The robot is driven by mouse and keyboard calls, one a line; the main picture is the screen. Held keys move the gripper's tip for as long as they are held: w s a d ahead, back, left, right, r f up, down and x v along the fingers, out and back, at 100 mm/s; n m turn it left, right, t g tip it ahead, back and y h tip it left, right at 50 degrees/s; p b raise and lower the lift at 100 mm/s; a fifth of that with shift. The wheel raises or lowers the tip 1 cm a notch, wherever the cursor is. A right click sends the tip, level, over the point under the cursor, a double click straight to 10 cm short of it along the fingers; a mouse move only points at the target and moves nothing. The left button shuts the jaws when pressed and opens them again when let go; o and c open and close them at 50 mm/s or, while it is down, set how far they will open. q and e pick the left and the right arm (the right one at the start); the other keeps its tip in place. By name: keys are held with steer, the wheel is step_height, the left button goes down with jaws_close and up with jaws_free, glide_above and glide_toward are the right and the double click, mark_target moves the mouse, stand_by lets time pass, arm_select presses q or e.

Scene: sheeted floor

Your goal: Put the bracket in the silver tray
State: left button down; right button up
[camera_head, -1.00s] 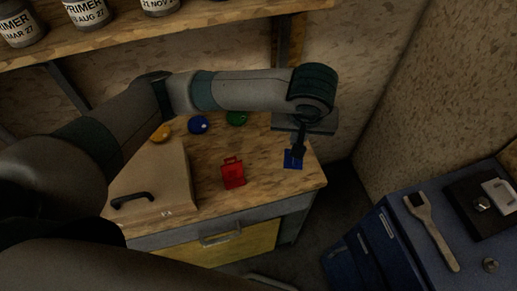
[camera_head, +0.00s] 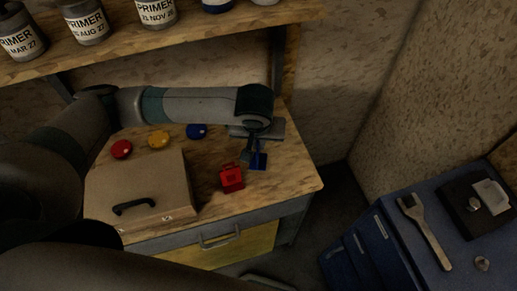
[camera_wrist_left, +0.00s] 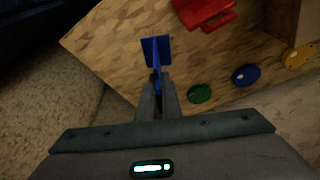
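My left gripper (camera_head: 248,154) reaches over the workbench from the left and points down. It is shut on a blue bracket (camera_head: 260,161), a plate with an upright fin. In the left wrist view, the fin of the bracket (camera_wrist_left: 156,48) is between the fingertips (camera_wrist_left: 157,84). I cannot tell whether the bracket touches the bench top. I cannot make out a silver tray for certain; a small silver piece (camera_head: 491,194) lies on a black slab on the blue cabinet at the right. My right gripper is not in view.
A red block-like piece (camera_head: 231,179) stands left of the bracket. A beige case (camera_head: 150,180) fills the bench's left. Red (camera_head: 121,149), yellow (camera_head: 159,139) and blue (camera_head: 196,131) discs lie behind. The bench's right front is clear.

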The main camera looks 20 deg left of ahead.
arm_select(q)
steer(key=shift+f+p, duration=0.75)
steer(key=shift+f, duration=1.2)
steer(key=c, duration=2)
jaws_free()
steer(key=shift+f, duration=0.1)
steer(key=b+v, duration=0.2)
steer(key=v, duration=0.9)
steer(key=shift+s+r, duration=0.15)
steer(key=shift+r, duration=0.5)
steer(key=shift+o, duration=0.5)
